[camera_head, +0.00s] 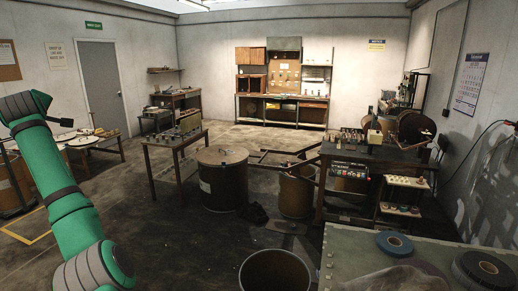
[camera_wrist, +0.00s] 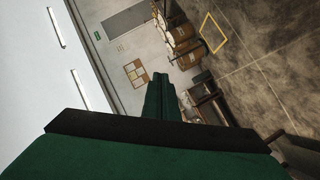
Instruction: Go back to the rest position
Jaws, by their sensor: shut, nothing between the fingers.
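My green arm rises along the left side of the head view, bent at its upper end. A small dark part sticks out to the right there, too small to read as fingers. In the wrist view my gripper (camera_wrist: 160,78) shows as a narrow green shape with its fingers together. It is shut and empty, in free air, touching nothing that I can see. A blue tape roll (camera_head: 394,243) and a dark tape roll (camera_head: 483,271) lie on the grey worktop (camera_head: 350,262) at the lower right, well away from my arm.
An open bin (camera_head: 275,272) stands left of the worktop. A lidded drum (camera_head: 222,180), a brown barrel (camera_head: 296,192) and a small table (camera_head: 172,147) stand farther back. A machine bench (camera_head: 345,150) is at the right. The floor at centre left is clear.

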